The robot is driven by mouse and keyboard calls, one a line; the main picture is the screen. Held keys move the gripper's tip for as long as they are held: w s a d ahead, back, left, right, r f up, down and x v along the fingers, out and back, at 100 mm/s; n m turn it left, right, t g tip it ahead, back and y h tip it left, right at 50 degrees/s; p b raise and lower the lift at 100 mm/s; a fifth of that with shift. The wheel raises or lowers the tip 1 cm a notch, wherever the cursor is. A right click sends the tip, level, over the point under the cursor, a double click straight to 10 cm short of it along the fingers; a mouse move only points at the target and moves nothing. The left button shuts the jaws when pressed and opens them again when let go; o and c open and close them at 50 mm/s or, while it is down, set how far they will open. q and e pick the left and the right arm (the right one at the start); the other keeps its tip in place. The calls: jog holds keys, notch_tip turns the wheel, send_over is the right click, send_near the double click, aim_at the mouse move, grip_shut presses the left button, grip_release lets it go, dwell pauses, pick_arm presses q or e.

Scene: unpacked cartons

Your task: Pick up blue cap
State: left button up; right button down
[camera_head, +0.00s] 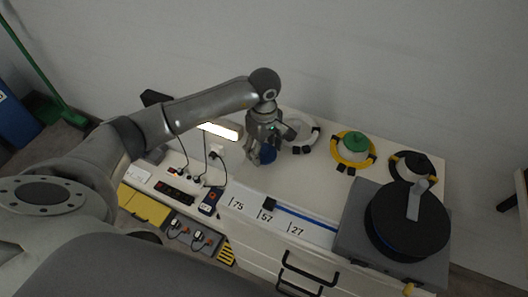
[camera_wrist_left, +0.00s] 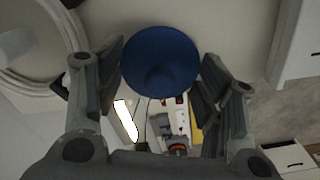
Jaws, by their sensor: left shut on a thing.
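The blue cap (camera_wrist_left: 160,62) is round and sits between the two fingers of my left gripper in the left wrist view. The head view does not clearly show whether the cap touches the white worktop. My right gripper is not in view.
On the white worktop (camera_head: 315,185), a white ring (camera_head: 313,138), a yellow ring with a green cap (camera_head: 355,144) and a dark cap in a ring (camera_head: 408,165) stand right of the gripper. A grey device with a black disc (camera_head: 405,222) fills the right end. Chargers and a power strip (camera_head: 176,193) lie left.

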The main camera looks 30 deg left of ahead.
aim_at(264, 146)
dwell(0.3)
pick_arm(q)
jog(key=shift+r+p, duration=0.35)
jog(key=shift+r, duration=0.25)
notch_tip(264, 146, up, 2)
jog(key=shift+r+p, duration=0.25)
jog(key=shift+p, duration=0.35)
jog(key=s+r+p, duration=0.2)
jog(key=s+r, duration=0.1)
jog(key=s, duration=0.1)
jog(key=s+r+p, duration=0.1)
jog(key=s+r, duration=0.2)
jog(key=s, duration=0.2)
jog(key=s+a+r+p, duration=0.1)
jog(key=s+r+p, duration=0.1)
jog(key=s, duration=0.3)
jog(key=shift+r+p, duration=0.35)
jog(key=shift+r, duration=0.3)
